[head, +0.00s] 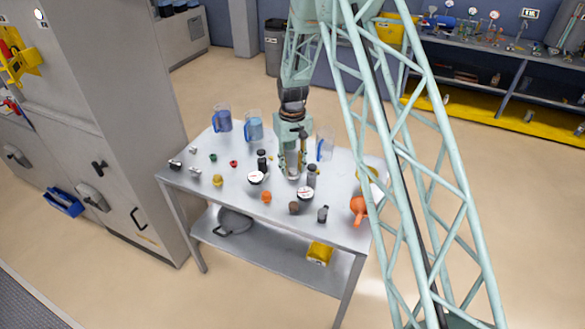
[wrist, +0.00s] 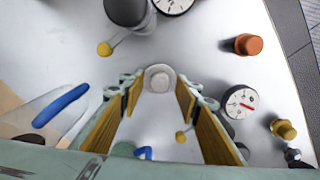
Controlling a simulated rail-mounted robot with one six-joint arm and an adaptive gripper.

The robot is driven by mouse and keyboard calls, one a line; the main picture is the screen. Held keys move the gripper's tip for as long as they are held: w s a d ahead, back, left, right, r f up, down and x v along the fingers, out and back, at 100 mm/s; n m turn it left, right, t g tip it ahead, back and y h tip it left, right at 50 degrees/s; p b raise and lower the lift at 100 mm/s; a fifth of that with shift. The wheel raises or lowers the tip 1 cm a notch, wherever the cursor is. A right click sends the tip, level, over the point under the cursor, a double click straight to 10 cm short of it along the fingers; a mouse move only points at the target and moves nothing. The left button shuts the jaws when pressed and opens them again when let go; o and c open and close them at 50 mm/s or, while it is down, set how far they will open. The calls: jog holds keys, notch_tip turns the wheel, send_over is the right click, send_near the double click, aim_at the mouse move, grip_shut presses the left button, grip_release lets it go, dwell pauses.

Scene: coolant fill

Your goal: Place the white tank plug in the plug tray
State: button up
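The white tank plug (wrist: 160,77) shows in the wrist view as a round pale cap between and just past my fingertips. My gripper (wrist: 161,92) has its two yellow-padded fingers spread, with bare tabletop showing between them. In the head view my gripper (head: 293,172) points down low over the middle of the metal table. A narrow gap seems to separate the plug from each finger, though contact is hard to judge. The plug is not clear in the head view. I cannot pick out the plug tray in either view.
The metal table (head: 330,228) holds blue-handled jugs (head: 254,125), dial gauges (head: 305,193), small coloured caps and an orange funnel (head: 358,207). In the wrist view an orange cap (wrist: 248,44), a gauge (wrist: 242,102) and a dark cylinder (wrist: 128,12) surround my fingers.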

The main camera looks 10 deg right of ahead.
aim_at(292, 170)
jog(key=shift+r, duration=2.8)
jog(key=shift+o, duration=0.7)
jog(key=o, duration=0.4)
